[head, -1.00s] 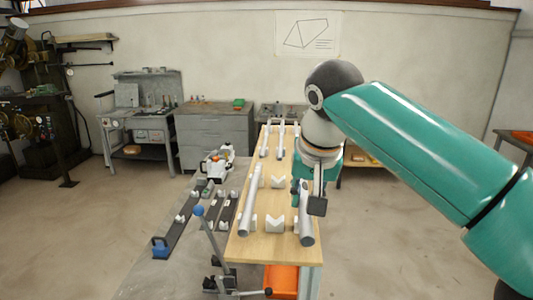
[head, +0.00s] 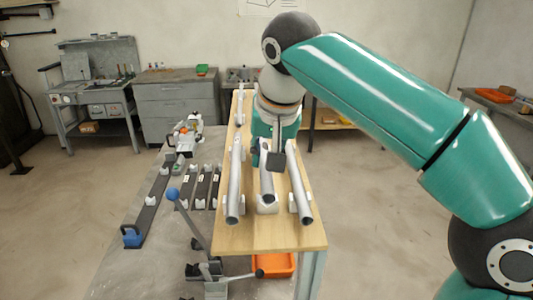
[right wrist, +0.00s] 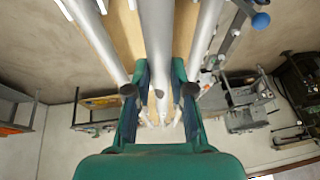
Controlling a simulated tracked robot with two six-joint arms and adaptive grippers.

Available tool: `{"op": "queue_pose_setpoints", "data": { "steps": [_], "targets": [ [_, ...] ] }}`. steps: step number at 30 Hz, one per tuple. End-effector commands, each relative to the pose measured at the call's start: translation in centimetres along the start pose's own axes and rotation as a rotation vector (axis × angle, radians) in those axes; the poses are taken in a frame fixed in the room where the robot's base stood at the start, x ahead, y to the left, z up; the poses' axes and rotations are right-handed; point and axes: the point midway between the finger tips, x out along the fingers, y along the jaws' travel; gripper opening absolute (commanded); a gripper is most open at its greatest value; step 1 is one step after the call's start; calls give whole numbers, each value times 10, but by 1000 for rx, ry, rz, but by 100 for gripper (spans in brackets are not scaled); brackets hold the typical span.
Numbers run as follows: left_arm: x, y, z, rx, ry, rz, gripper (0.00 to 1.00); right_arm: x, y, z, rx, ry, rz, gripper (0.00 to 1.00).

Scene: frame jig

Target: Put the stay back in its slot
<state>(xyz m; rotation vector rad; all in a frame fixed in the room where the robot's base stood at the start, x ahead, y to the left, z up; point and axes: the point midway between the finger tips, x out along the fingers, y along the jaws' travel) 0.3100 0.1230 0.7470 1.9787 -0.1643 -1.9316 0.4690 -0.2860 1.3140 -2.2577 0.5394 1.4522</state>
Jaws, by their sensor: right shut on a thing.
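Three grey tubes lie lengthwise over the wooden bench top (head: 232,240): a left tube (head: 235,185), the stay (head: 267,187) in the middle and a right tube (head: 297,180). My right gripper (head: 274,158) is shut on the stay, between the outer tubes. In the right wrist view the stay (right wrist: 157,40) runs between the two fingers (right wrist: 160,85). A pale V-block (head: 267,208) shows just under the stay's near end. I cannot tell whether the stay touches it. The far part of the stay is hidden by my gripper. My left gripper is not in view.
A lever with a blue ball (head: 173,194) stands at the bench's left front. Dark rails (head: 150,205) with white blocks lie on the grey table to the left. An orange bin (head: 272,265) sits below the bench. The outer tubes are close on both sides.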

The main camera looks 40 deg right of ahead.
Motion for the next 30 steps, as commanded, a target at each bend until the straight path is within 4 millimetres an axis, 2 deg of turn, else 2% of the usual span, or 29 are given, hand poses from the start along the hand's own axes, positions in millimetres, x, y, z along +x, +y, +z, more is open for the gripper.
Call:
{"op": "queue_pose_setpoints", "data": {
  "steps": [3, 12, 28, 29, 30],
  "targets": [
    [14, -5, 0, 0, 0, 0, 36, 12, 2, 5, 0, 1, -1, 0],
    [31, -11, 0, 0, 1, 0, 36, 31, 4, 13, 0, 1, 0, 0],
    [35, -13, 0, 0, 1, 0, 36, 38, 5, 15, 0, 2, -1, 0],
    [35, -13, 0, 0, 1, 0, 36, 38, 5, 15, 0, 1, -1, 25],
    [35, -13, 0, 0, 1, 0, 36, 38, 5, 15, 0, 1, -1, 32]
  ]
}}
